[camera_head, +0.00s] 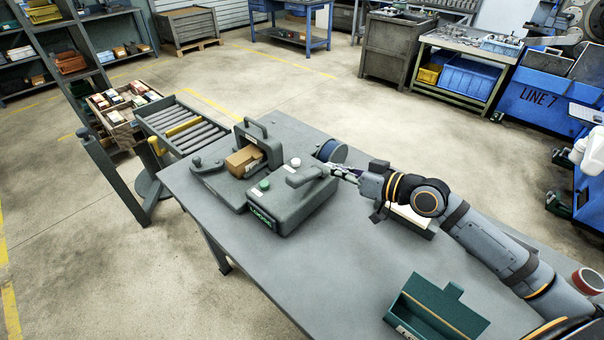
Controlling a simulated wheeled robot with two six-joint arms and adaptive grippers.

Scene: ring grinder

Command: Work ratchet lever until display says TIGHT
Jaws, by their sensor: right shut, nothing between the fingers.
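The grey strapping device (297,205) stands on the workbench. Its ratchet lever (305,175) lies across the top and points right, toward my right gripper. A small dark display (261,217) with green letters is on the front; the text is too small to read surely. A white button (295,162) and a green button (264,185) sit on top. My right gripper (336,170) is shut, at the lever's right end; I cannot tell whether it touches. My left gripper is not in view.
A brown block (243,160) sits in a grey frame with a handle (252,128) left of the device. A green tray (436,308) stands at the front right. The bench's front left (290,270) is clear.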

